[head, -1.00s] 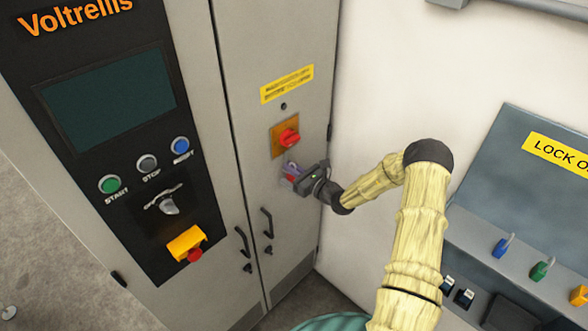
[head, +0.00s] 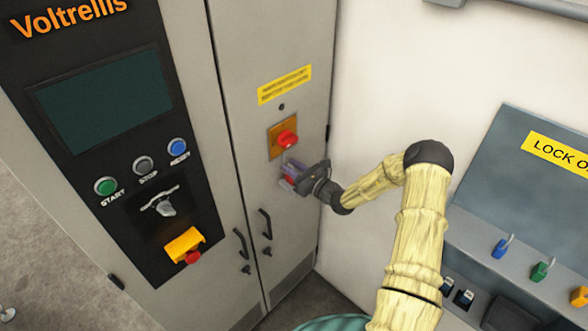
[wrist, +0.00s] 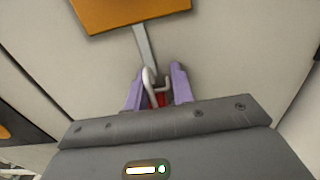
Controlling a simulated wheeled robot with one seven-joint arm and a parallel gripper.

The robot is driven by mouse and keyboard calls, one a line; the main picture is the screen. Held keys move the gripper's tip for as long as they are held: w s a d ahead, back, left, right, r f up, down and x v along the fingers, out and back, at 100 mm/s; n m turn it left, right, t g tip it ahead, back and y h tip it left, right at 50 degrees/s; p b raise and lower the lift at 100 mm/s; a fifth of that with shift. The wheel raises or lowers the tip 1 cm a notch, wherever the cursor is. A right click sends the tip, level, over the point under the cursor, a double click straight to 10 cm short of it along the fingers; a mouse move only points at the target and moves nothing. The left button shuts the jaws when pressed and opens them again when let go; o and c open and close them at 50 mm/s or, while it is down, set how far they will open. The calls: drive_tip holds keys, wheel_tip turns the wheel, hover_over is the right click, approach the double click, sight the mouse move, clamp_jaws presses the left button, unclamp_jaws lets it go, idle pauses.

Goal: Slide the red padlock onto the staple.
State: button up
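The red padlock (wrist: 160,99) is between the purple fingers of my gripper (wrist: 157,88), its body mostly hidden by them. Its pale metal shackle (wrist: 148,82) points up toward the cabinet. The grey staple (wrist: 145,48) hangs below the orange plate (wrist: 130,12), and its lower end meets or overlaps the shackle in the wrist view. I cannot tell whether the shackle is around the staple. In the head view my gripper (head: 289,176) is at the cabinet door, just below the red rotary switch (head: 287,138). The padlock's red (head: 287,183) shows only slightly there.
The cabinet door (head: 285,225) has handles (head: 266,222) below my gripper. A control panel (head: 110,130) with buttons is at the left. A lockout board (head: 520,210) with blue, green and yellow padlocks is at the right. The white wall between is bare.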

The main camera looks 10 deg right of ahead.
drive_tip(key=shift+s+a+y, duration=0.1)
drive_tip(key=shift+a+y, duration=0.2)
drive_tip(key=shift+a, duration=0.45)
drive_tip(key=shift+s+d+f+g, duration=0.1)
drive_tip(key=shift+f+g, duration=0.05)
drive_tip(key=shift+g, duration=0.15)
drive_tip(key=shift+s+d+f+b, duration=0.25)
drive_tip(key=shift+s+f+b, duration=0.15)
drive_tip(key=shift+b, duration=0.2)
drive_tip(key=b+v, duration=0.6)
drive_tip(key=v, duration=1.1)
drive_tip(key=shift+w+d+r, duration=0.2)
drive_tip(key=shift+d+r, duration=0.05)
drive_tip(key=shift+r, duration=0.3)
drive_tip(key=shift+a, duration=0.1)
